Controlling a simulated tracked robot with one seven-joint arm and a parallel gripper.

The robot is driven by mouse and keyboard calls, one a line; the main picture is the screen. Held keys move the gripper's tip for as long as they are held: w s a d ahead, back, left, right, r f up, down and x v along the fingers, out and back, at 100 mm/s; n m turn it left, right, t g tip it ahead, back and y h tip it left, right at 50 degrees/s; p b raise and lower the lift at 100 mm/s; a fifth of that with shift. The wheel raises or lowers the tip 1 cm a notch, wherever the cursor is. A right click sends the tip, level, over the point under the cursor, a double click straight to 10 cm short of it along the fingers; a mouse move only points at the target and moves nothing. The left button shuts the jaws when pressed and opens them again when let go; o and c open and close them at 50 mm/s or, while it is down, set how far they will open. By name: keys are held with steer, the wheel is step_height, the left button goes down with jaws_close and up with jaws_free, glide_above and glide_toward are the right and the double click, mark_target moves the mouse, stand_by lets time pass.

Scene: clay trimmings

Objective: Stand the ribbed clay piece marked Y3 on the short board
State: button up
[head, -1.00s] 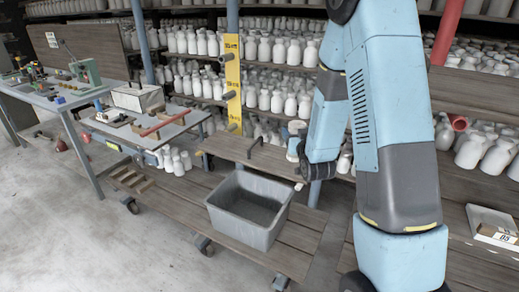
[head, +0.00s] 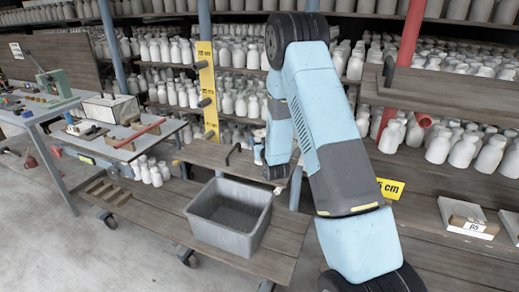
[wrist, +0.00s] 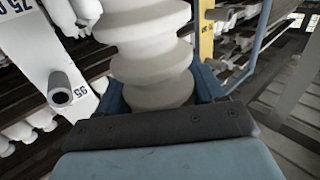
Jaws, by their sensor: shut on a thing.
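A pale ribbed clay piece (wrist: 152,50) stands upright in my gripper (wrist: 160,88) in the wrist view, a blue finger on either side of it. My gripper is shut on it. No Y3 mark shows on the visible side. In the head view my gripper is small and partly hidden by my arm, in front of the shelves. A plank with a dark handle (head: 205,156) lies just left of it. Another plank with a dark handle (head: 440,92) is at the upper right. I cannot tell which is the short board.
A grey open bin (head: 230,218) stands on a low wooden platform below my gripper. A yellow post with pegs (head: 207,90) rises behind the left plank. Crowded shelves of white bottles fill the back. A white tray (head: 468,218) with a block lies at right. Benches stand at left.

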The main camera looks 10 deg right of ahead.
steer(key=shift+w+a+f, duration=0.1)
steer(key=shift+w+f, duration=0.55)
steer(key=shift+f, duration=1.55)
steer(key=o, duration=1.5)
steer(key=shift+s, duration=0.1)
